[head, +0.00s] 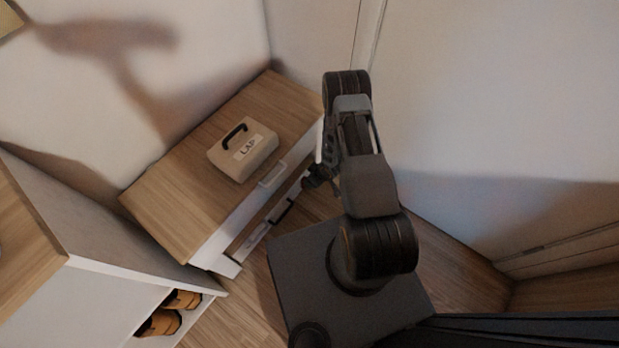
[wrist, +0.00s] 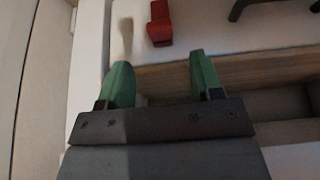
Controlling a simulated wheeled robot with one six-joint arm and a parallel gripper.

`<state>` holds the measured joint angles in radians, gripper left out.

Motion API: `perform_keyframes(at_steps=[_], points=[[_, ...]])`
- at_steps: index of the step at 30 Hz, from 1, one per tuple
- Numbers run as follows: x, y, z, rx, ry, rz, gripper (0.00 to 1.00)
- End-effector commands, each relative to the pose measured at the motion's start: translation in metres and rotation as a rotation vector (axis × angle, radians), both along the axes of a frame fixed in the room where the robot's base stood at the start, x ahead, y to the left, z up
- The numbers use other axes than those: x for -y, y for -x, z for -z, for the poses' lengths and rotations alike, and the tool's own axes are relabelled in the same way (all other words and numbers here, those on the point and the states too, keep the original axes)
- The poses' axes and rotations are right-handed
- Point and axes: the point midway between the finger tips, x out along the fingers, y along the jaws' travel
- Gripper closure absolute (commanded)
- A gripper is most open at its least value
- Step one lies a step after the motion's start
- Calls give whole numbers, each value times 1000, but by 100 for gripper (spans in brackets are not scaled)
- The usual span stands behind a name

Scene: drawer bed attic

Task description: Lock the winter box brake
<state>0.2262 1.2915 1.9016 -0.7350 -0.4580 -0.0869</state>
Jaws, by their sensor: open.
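In the wrist view, my gripper (wrist: 160,78) is open, its two green fingers apart with nothing between them. A small red block-like piece, possibly the brake lever (wrist: 160,27), sits on a white face just beyond and between the fingertips, apart from them. In the head view, my gripper (head: 317,178) is low beside the right front end of a wood-topped white drawer unit (head: 165,203). The red piece is hidden there behind my arm. I cannot tell which part is the winter box; no such label shows.
A beige box labelled LAP (head: 242,151) with a black handle stands on the unit. The drawer has a pale handle (head: 272,174). A white cabinet (head: 90,295) with brown shoes (head: 160,322) stands at lower left. Walls close in behind and right.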

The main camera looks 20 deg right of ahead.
Motion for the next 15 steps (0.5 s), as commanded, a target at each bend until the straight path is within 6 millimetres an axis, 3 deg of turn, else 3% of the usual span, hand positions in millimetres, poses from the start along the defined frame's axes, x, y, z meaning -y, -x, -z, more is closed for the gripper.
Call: perform_keyframes(at_steps=[1,6,15], points=[[3,3,-14,0,0,2,40],[9,12,-37,1,0,1,40],[13,20,-54,1,-1,-1,40]])
